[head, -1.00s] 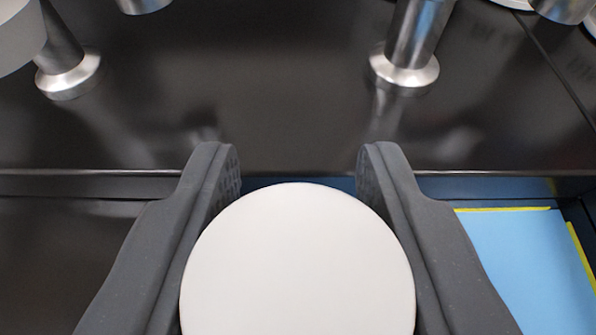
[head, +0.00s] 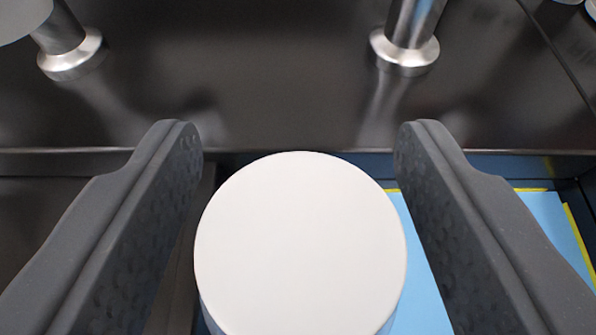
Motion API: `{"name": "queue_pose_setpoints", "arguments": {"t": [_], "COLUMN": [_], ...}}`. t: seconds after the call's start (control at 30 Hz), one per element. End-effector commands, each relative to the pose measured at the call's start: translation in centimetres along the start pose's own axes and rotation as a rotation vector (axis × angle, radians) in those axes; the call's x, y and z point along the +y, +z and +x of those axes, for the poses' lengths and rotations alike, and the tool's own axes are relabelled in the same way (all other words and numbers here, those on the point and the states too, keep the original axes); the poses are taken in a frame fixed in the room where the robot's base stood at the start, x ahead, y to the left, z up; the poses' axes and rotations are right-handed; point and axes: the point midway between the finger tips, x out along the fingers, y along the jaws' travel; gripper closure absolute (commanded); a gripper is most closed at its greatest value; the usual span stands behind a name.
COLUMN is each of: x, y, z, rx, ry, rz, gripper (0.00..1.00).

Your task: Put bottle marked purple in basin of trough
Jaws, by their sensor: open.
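A bottle seen from above shows its round white cap (head: 300,245) between the fingers of my gripper (head: 299,140). My gripper is open, with a visible gap on each side of the cap. The bottle's body is mostly hidden under the cap; only a thin bluish strip shows below it, and no purple mark is visible. A trough basin with a light blue floor (head: 420,280) and yellow edge lines lies below and to the right. The bottle overlaps the floor's left part in the picture; its base is hidden, so I cannot tell whether it rests there.
A dark glossy panel (head: 290,75) spans the far side. Metal posts with flared feet stand on it at left (head: 72,55) and right (head: 405,50). A dark surface (head: 60,215) lies left of the basin. The basin's right part looks clear.

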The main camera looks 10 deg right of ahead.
Motion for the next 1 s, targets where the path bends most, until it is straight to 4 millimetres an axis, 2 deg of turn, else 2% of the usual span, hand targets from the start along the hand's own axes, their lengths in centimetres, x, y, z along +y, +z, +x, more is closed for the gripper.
{"name": "queue_pose_setpoints", "arguments": {"t": [0.1,0.2,0.5,0.7,1.0], "x": [0.2,0.3,0.1,0.0,0.0], "y": [0.2,0.1,0.2,0.2,0.2], "z": [-3.2,-5.3,-8.8,-10.2,-10.4], "rx": [-0.010,-0.005,-0.011,-0.012,-0.012], "ry": [0.002,0.003,0.002,0.001,0.002], "rz": [0.007,0.008,0.005,0.004,0.001], "gripper": [0.46,0.46,0.46,0.46,0.46]}}
